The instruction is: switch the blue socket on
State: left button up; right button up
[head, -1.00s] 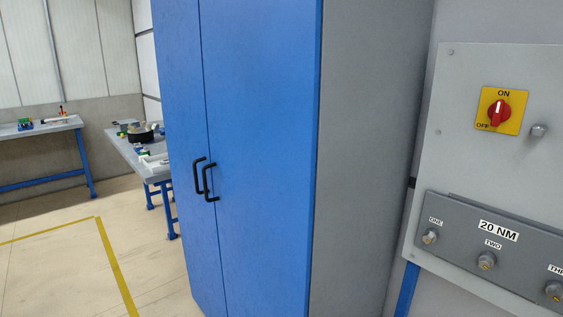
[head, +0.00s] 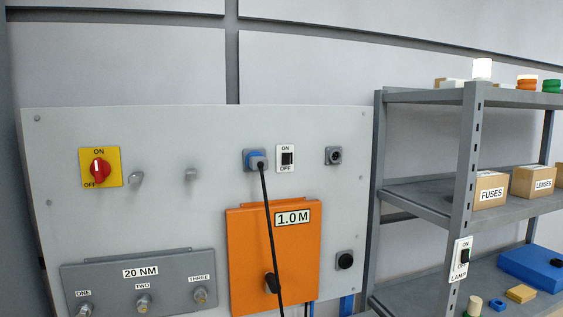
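In the head view a blue socket (head: 253,155) is mounted at the upper middle of a grey wall panel (head: 215,125). A grey plug (head: 258,163) sits in it, and a black cable (head: 267,215) hangs down from it across an orange box. Just right of the socket is a white switch plate (head: 285,158) marked ON at the top and OFF at the bottom, with a black rocker. The rocker's position is too small to tell. Neither of my grippers is in view.
A yellow plate with a red rotary knob (head: 99,168) is at the panel's left. The orange box (head: 240,250) reads 1.0 M. A grey 20 NM box (head: 110,272) is lower left. A grey shelf (head: 468,150) with boxes and a LAMP switch (head: 461,258) stands at right.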

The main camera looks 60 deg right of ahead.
aim_at(286, 157)
jog(key=z, duration=1.75)
